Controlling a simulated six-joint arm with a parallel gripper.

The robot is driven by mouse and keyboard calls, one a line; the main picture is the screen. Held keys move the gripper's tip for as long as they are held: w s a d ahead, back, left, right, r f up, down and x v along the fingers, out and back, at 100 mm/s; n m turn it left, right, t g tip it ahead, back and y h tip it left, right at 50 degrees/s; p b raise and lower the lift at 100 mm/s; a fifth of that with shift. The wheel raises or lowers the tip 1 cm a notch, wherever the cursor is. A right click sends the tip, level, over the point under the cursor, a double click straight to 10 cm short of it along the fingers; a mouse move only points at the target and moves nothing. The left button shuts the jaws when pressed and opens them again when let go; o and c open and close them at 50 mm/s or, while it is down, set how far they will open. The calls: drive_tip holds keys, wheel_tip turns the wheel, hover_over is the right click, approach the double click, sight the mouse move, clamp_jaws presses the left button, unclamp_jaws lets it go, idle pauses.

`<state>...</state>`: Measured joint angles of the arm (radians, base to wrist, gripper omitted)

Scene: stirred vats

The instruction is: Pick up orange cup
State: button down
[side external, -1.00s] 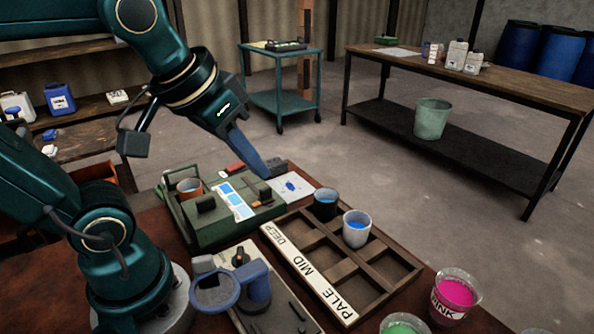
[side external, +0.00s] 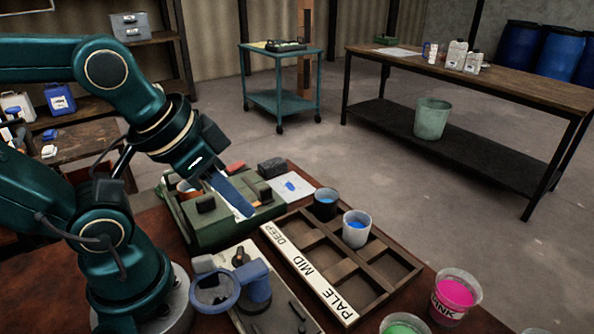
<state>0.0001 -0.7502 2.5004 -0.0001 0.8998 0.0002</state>
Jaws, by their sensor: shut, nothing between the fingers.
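The orange cup (side external: 184,187) stands in the left part of the green station on the table. Only part of its side and rim shows; my arm hides the rest. My gripper (side external: 246,213) is shut and empty. It points down and right over the green station (side external: 205,232), with its tip right of the cup and near the rack's edge. It is apart from the cup.
A wooden rack (side external: 340,270) marked DEEP, MID and PALE holds a dark cup (side external: 326,204) and a white cup (side external: 357,229), both with blue liquid. A dark block (side external: 271,168) lies behind. A blue ring-shaped device (side external: 212,291) and a pink cup (side external: 455,294) stand in front.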

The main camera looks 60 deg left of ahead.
idle(0.3)
drive_tip(key=shift+c, duration=1.8)
unclamp_jaws()
